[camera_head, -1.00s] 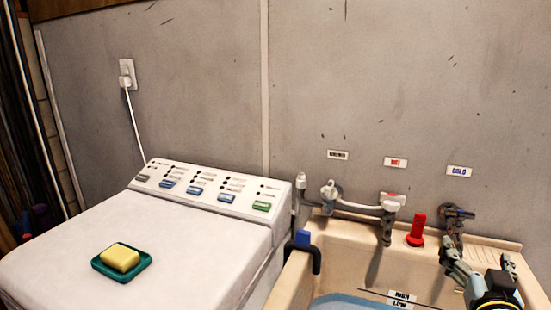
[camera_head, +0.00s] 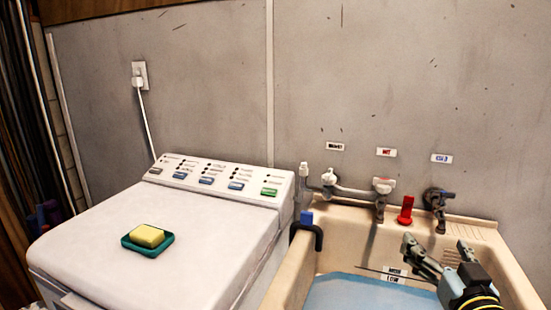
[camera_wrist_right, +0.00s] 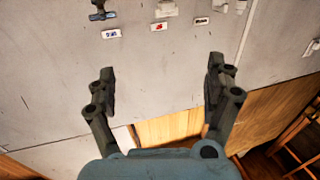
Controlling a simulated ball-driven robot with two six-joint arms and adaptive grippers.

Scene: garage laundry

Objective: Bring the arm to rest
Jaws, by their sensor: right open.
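My right gripper (camera_head: 446,256) is over the right part of the utility sink (camera_head: 470,232) in the head view. Its two fingers are spread with nothing between them. In the right wrist view the gripper (camera_wrist_right: 162,88) also shows open and empty, with the grey wall (camera_wrist_right: 160,70) beyond the fingers. The wrist view looks upside down, with the tap labels near its top. My left gripper is not in view.
Blue water (camera_head: 355,296) lies in the sink. A red object (camera_head: 406,210) stands on the sink's back ledge near the taps (camera_head: 382,190). A white washer (camera_head: 150,245) at left carries a yellow sponge (camera_head: 147,236) on a green dish (camera_head: 129,242).

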